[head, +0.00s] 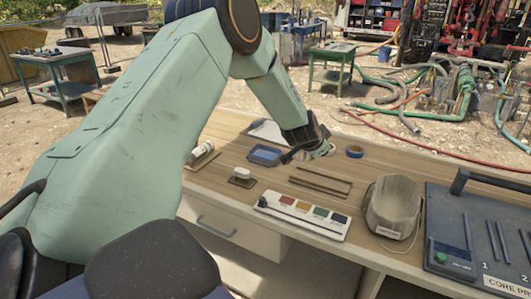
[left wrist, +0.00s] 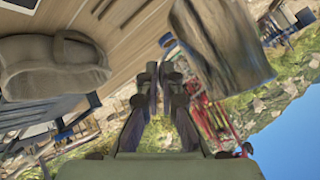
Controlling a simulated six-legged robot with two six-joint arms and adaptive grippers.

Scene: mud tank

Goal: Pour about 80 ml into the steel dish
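My left arm reaches across the bench from the left in the head view, with its left gripper (head: 318,150) low over the far side. In the left wrist view the gripper's two dark fingers (left wrist: 157,75) are close together, and no thing shows clearly between them. A large grey-brown, tilted shape (left wrist: 220,42) stands beside the fingertips there; I cannot tell whether it is held. A grey, soft-looking vessel (head: 393,205) stands at the bench's front right. I cannot make out the steel dish for certain, nor any liquid. My right gripper is not in view.
A blue tape roll (head: 354,151) lies right of the gripper. A dark case (head: 480,240) fills the bench's right end.

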